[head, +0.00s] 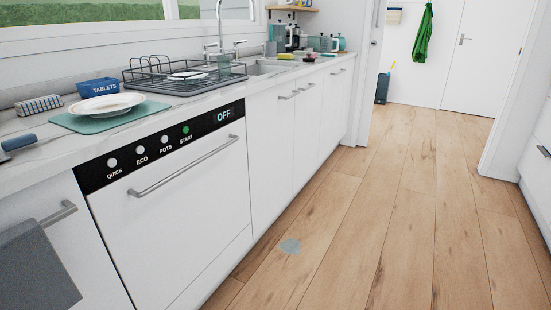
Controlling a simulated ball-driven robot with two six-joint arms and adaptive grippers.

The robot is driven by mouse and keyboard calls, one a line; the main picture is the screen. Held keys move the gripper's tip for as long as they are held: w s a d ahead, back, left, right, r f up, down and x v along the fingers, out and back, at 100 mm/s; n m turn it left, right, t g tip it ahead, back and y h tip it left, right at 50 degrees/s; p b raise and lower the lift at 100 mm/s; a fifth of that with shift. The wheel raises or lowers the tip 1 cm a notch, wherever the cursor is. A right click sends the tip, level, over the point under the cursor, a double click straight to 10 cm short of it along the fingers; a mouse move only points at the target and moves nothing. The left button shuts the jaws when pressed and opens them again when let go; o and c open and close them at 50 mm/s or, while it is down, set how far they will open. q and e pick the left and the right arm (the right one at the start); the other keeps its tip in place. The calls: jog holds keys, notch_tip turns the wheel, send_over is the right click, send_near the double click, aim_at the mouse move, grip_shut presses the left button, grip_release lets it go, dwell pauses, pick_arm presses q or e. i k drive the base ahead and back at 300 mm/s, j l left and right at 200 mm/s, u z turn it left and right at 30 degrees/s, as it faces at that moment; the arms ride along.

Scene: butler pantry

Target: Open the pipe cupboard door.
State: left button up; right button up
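White cupboard doors (270,140) stand below the sink (268,68), right of the dishwasher. They are shut, and no pipes show. Two bar handles sit close together near their top edges, a left one (289,95) and a right one (307,87). Another white front (338,105) with its own handle (338,72) is farther along the run. No label tells me which door is the pipe cupboard's. Neither of my grippers is in view.
The shut dishwasher (180,210) reads OFF. A grey towel (38,265) hangs at the lower left.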

aim_at(270, 116)
jog(key=i+l+u, duration=0.15)
jog(key=u, duration=0.7)
jog(key=i+l+u, duration=0.2)
jog(key=l, duration=0.15)
jog(key=i+l+u, duration=0.1)
jog(key=l+u, duration=0.15)
jog(key=i+l+u, duration=0.2)
jog(key=l, duration=0.25)
jog(key=l+u, duration=0.2)
jog(key=l, duration=0.15)
